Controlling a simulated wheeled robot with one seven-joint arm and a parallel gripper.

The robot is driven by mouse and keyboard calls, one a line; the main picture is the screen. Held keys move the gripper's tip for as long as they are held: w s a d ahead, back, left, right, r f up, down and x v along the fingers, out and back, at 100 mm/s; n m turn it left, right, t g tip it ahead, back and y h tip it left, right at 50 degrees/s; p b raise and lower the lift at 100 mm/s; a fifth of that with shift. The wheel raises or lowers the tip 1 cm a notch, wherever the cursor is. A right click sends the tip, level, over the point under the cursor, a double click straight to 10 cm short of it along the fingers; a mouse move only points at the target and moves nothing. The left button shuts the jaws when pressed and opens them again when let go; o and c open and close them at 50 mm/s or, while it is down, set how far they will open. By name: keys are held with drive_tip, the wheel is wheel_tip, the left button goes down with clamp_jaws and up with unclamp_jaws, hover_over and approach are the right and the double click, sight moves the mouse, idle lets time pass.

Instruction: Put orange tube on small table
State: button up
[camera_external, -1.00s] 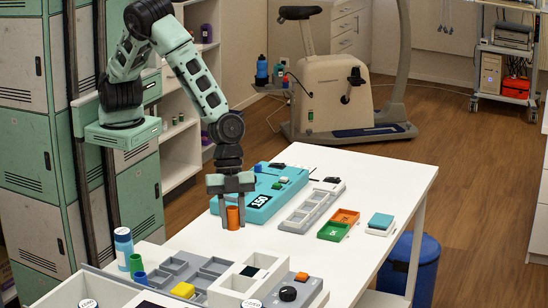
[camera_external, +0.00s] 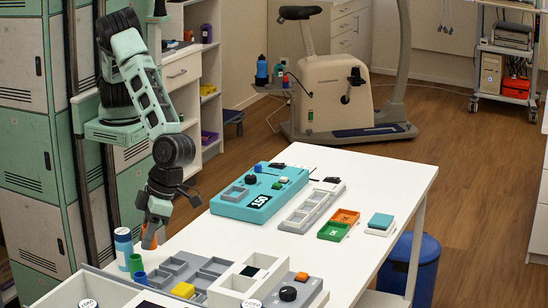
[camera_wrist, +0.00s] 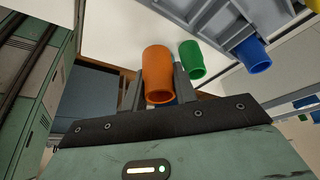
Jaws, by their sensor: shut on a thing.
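My gripper (camera_external: 152,226) is shut on the orange tube (camera_external: 149,239) beside the left edge of the long white table (camera_external: 350,175). In the wrist view the orange tube (camera_wrist: 158,68) sits between the two fingers of my gripper (camera_wrist: 157,88), with its open end toward the camera. In the external view the gripper covers most of the tube. It appears raised, but its exact height is hard to tell. I cannot pick out a separate small table with certainty.
A teal device (camera_external: 235,205) is farther back. Lockers (camera_external: 30,170) stand at left.

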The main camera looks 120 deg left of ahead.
sight(150, 265)
drive_tip(key=shift+f, duration=2.25)
drive_tip(key=shift+f, duration=0.1)
drive_tip(key=o, duration=1)
drive_tip(key=shift+o, duration=0.2)
